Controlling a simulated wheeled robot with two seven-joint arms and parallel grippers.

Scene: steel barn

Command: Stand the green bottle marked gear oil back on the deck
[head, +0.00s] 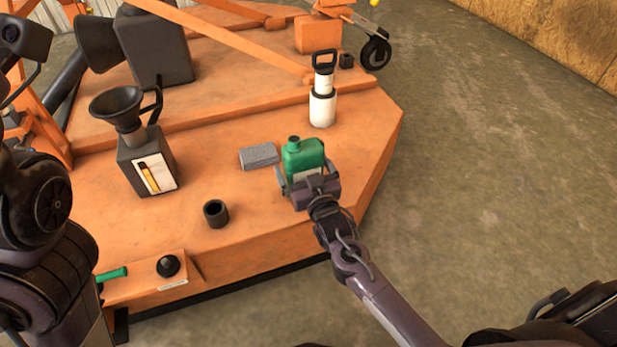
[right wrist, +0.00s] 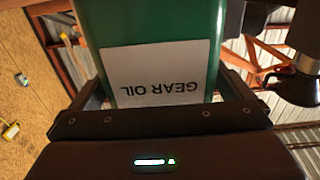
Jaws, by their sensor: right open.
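The green bottle (head: 303,157) stands upright on the orange deck (head: 240,225), near its right-hand edge. In the right wrist view the bottle (right wrist: 205,30) fills the space ahead, and its white label reads GEAR OIL upside down. My right gripper (head: 305,178) reaches in from the lower right. It is open, with a finger on each side of the bottle's body. The bottle's base is hidden behind the gripper in the head view, so contact with the deck cannot be seen. My left arm shows at the left edge, but I cannot make out its gripper.
A grey block (head: 259,156) lies just left of the bottle. A white canister with a black handle (head: 322,107) stands behind it. A dark funnel-topped can (head: 148,160) and a black cup (head: 215,213) stand further left. Bare floor (head: 470,200) lies to the right.

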